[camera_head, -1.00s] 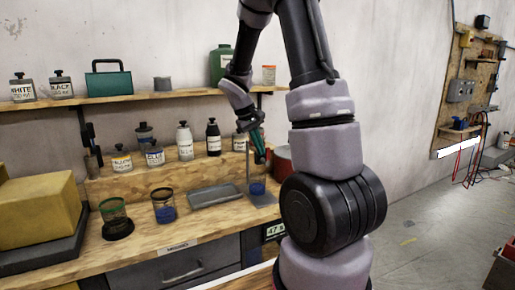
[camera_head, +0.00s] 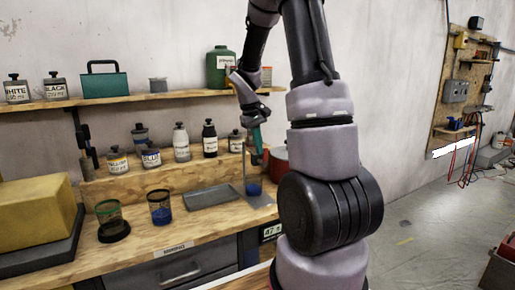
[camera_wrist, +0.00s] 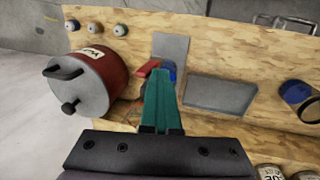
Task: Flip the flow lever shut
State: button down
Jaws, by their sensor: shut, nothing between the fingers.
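My gripper (camera_head: 258,148) has teal fingers, pressed together with nothing between them. It points down over the right end of the bench, above a small blue cup (camera_head: 254,189) on a grey plate. In the wrist view my gripper (camera_wrist: 160,80) reaches toward that blue cup (camera_wrist: 170,68). A small red piece (camera_wrist: 149,67), perhaps the flow lever, shows just left of the fingertips; whether they touch is unclear. A red tank (camera_wrist: 108,70) with a grey end and black handles stands to the left. The fingers hide part of the cup and the lever's mount.
A grey tray (camera_head: 211,197) lies left of the cup. Paint bottles (camera_head: 181,143) stand on the step behind. Two dark cups, one with blue contents (camera_head: 160,208), stand at the bench front. The shelf (camera_head: 150,98) holds a green jug (camera_head: 220,68).

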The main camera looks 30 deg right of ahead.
jog(key=d+y, duration=0.1)
jog(key=y, duration=0.1)
jog(key=d+y, duration=0.1)
jog(key=d, duration=0.1)
jog(key=shift+r+y, duration=0.15)
jog(key=shift+y, duration=0.25)
jog(key=d+f+y, duration=0.4)
jog(key=d+y, duration=0.2)
jog(key=y, duration=0.5)
jog(key=shift+w+f, duration=0.15)
jog(key=shift+f, duration=0.15)
